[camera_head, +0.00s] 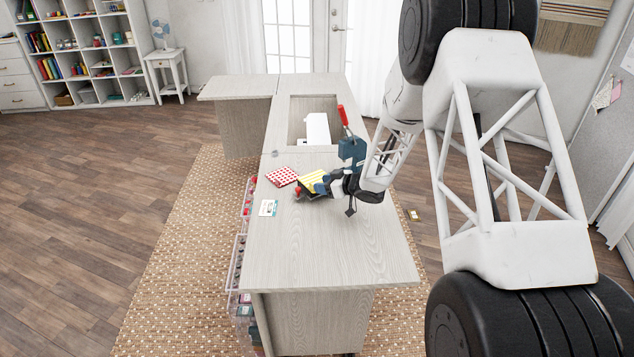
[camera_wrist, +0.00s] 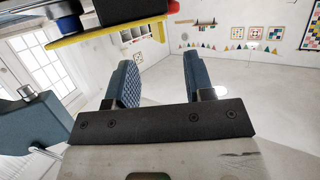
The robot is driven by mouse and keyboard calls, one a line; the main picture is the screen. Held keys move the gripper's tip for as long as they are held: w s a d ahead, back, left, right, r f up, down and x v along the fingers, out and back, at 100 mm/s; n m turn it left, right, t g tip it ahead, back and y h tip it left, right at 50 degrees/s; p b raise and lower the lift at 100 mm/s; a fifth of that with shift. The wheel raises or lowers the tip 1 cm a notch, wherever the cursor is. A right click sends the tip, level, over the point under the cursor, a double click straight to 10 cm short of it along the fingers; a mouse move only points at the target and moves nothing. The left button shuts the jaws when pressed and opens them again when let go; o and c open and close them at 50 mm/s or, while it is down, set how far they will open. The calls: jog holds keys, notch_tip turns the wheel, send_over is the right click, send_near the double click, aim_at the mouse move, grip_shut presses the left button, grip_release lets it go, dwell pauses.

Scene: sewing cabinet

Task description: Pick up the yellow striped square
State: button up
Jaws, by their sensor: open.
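The yellow striped square (camera_head: 312,180) lies on the pale wooden cabinet top, beside a red and white dotted square. My gripper (camera_head: 318,187) is low over the cabinet top at the near right side of the yellow square and partly covers it. In the wrist view my gripper (camera_wrist: 160,82) has its two blue fingers apart, with nothing between them. A yellow edge (camera_wrist: 105,33) crosses the top left of that view, outside the fingers; I cannot tell if it is the square. Contact between fingers and square cannot be made out.
The dotted square (camera_head: 282,176) lies left of the yellow one, and a small card (camera_head: 268,208) nearer. A dark blue object (camera_head: 352,150) stands behind my gripper, by a red handle (camera_head: 342,115). A white machine (camera_head: 317,128) sits in the recess. The near cabinet top (camera_head: 345,245) is clear.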

aim_at(310, 184)
jog(key=shift+x, duration=2.4)
grip_shut()
